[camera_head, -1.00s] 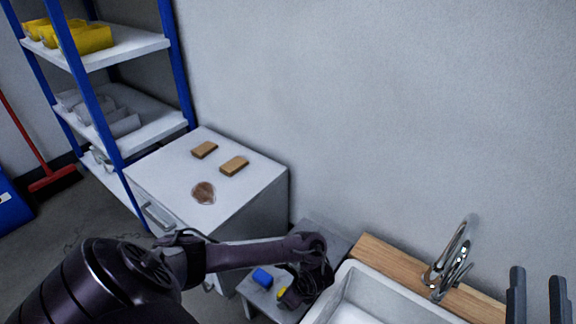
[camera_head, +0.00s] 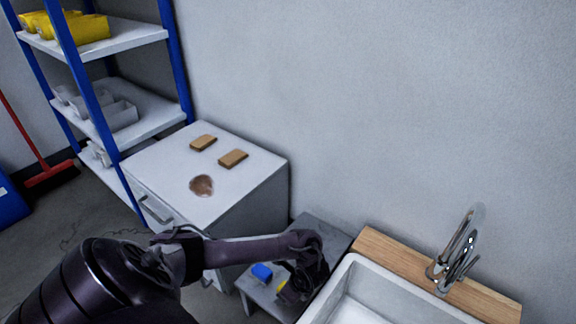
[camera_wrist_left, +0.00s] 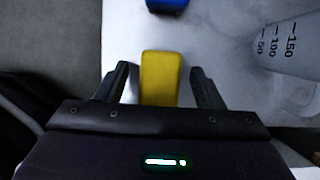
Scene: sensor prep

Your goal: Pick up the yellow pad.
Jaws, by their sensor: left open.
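The yellow pad (camera_wrist_left: 161,78) lies on the small grey table (camera_head: 262,296), and a bit of the pad (camera_head: 281,285) shows in the head view beside my left gripper. In the left wrist view my left gripper (camera_wrist_left: 160,80) is open, with one finger to each side of the pad and a gap on both sides. The pad's near end is hidden behind the gripper body. In the head view my left gripper (camera_head: 300,285) is dark and hangs over the table, its fingers hard to make out. My right gripper is not in view.
A blue pad (camera_head: 262,272) lies beside the yellow one. A graduated clear vessel (camera_wrist_left: 285,50) stands right of the pad in the wrist view. The sink (camera_head: 370,295) with its tap is to the right; a white cabinet (camera_head: 245,185) stands behind left.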

